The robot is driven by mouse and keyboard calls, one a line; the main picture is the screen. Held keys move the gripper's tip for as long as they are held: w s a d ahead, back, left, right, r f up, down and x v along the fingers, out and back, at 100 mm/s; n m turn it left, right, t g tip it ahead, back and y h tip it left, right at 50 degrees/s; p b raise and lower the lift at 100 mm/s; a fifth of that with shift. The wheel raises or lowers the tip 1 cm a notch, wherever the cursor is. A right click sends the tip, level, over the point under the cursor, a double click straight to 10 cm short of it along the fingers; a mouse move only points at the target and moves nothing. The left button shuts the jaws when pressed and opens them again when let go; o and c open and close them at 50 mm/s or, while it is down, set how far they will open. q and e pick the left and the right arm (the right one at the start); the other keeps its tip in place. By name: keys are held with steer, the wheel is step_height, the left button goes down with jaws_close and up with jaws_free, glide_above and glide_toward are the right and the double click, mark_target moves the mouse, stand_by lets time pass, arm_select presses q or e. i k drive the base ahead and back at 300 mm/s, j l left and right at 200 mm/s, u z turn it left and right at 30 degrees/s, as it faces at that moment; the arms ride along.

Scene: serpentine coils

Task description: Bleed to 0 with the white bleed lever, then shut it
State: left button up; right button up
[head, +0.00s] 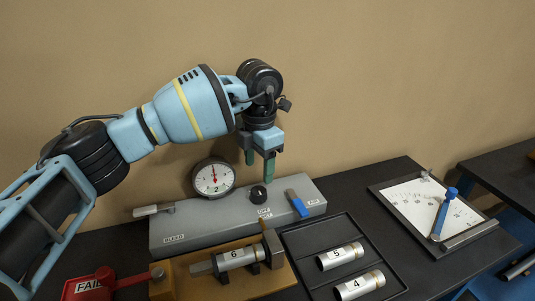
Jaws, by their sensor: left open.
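The white bleed lever (152,210) sticks out to the left from the left end of the grey box (195,229), above the BLEED label. A round gauge (214,177) with a white face stands at the back of the box; its red needle points about straight up, and its numbers are too small to read. My left gripper (260,166) has green fingers pointing down. It is open and empty above the box, right of the gauge, near the black knob (258,194) and away from the white lever. My right gripper is not in view.
A blue lever (296,204) sits on the box's right end. In front are a wooden fixture (270,281) holding cylinder 6 (237,257), a red FAIL paddle (90,287), and a black tray (300,250) with cylinders 5 and 4. A chart board (408,194) lies right.

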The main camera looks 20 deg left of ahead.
mark_target(148, 210)
steer(key=k, duration=1)
